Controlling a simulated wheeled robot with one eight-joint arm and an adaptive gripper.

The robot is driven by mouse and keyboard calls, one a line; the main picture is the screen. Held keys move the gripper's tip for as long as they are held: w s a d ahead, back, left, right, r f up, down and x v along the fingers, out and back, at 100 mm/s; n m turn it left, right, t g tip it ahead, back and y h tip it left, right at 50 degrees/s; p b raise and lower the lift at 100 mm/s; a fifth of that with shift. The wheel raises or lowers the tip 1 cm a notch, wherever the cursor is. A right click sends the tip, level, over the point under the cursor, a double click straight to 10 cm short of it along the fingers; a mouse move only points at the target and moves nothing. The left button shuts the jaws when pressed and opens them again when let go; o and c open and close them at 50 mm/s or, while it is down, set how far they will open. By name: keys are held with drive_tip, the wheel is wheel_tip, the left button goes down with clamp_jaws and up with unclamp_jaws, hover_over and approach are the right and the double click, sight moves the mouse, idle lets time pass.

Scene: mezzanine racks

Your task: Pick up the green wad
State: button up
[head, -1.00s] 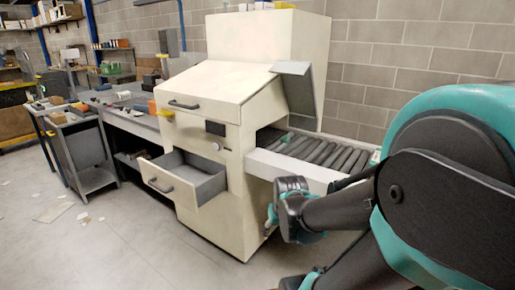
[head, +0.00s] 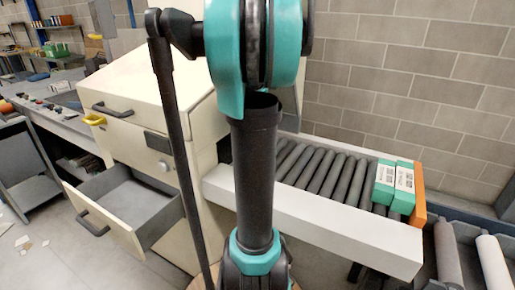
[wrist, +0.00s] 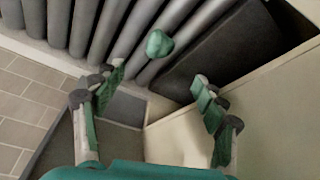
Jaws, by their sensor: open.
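The green wad (wrist: 159,44) is a small crumpled lump on the grey rollers in the wrist view, near the dark opening. My gripper (wrist: 157,84) is open, its two green-padded fingers spread wide, with nothing between them. The wad shows beyond the fingertips, roughly midway between them and apart from both. In the head view I cannot make out the wad or the gripper; my arm covers the middle.
The roller conveyor (head: 322,168) has a white side rail (head: 310,207). Green-and-white boxes (head: 394,186) sit at its right end by an orange stop (head: 419,193). The cream machine (head: 150,85) has an open drawer (head: 125,205) at left. A block wall stands behind.

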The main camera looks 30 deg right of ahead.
drive_tip(key=x, duration=0.6)
drive_tip(key=shift+s+a+x, duration=0.1)
drive_tip(key=shift+x, duration=1.35)
drive_tip(key=shift+s+a+x, duration=0.1)
drive_tip(key=shift+x, duration=1.4)
drive_tip(key=shift+c, duration=0.6)
drive_tip(key=c, duration=0.8)
